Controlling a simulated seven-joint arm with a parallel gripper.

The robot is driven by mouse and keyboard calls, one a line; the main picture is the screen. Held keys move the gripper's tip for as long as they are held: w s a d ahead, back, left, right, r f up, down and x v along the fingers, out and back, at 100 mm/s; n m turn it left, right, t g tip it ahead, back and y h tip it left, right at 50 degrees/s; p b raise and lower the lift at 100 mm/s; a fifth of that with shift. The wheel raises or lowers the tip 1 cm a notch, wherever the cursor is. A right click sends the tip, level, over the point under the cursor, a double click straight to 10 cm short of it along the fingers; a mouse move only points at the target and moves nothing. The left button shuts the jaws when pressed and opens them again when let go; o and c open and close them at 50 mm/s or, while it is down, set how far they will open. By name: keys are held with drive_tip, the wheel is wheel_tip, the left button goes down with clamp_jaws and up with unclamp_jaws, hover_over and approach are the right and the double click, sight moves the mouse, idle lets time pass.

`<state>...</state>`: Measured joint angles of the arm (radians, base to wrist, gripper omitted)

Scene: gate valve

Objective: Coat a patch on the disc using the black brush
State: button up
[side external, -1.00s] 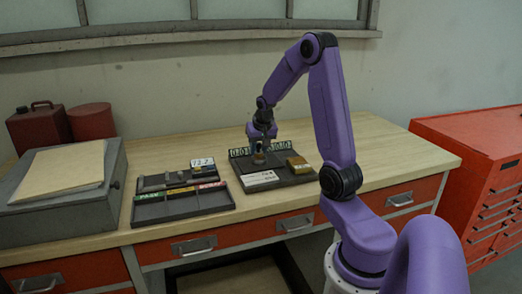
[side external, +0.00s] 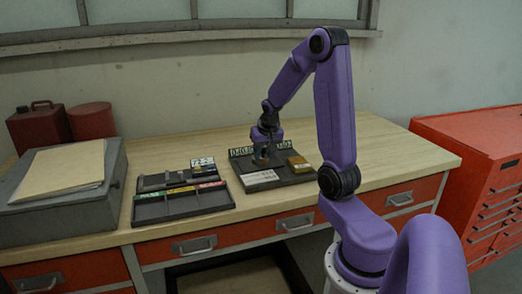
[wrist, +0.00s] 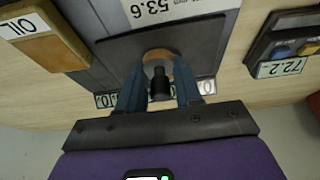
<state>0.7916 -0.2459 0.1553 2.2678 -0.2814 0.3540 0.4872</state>
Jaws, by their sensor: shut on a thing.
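My gripper (wrist: 160,92) has blue fingers shut on the black brush (wrist: 160,82), seen as a short dark cylinder between them. In the side external view my gripper (side external: 264,152) is low over the dark board (side external: 287,178). A round brown piece (wrist: 157,57), which looks like the disc, shows just beyond the brush in the wrist view. The brush overlaps its edge there. I cannot tell whether the brush touches it. The brush tip is hidden, and in the side view the piece is too small and covered to make out.
A brass-coloured block (side external: 298,163) and a white label card (side external: 260,177) sit on the board, close to my gripper. Number plates stand along its back edge. A divided dark tray (side external: 180,204) lies left of it. The bench right of the board is clear.

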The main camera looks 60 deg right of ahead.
drive_tip(key=shift+w+r, duration=0.1)
drive_tip(key=shift+r, duration=3.9)
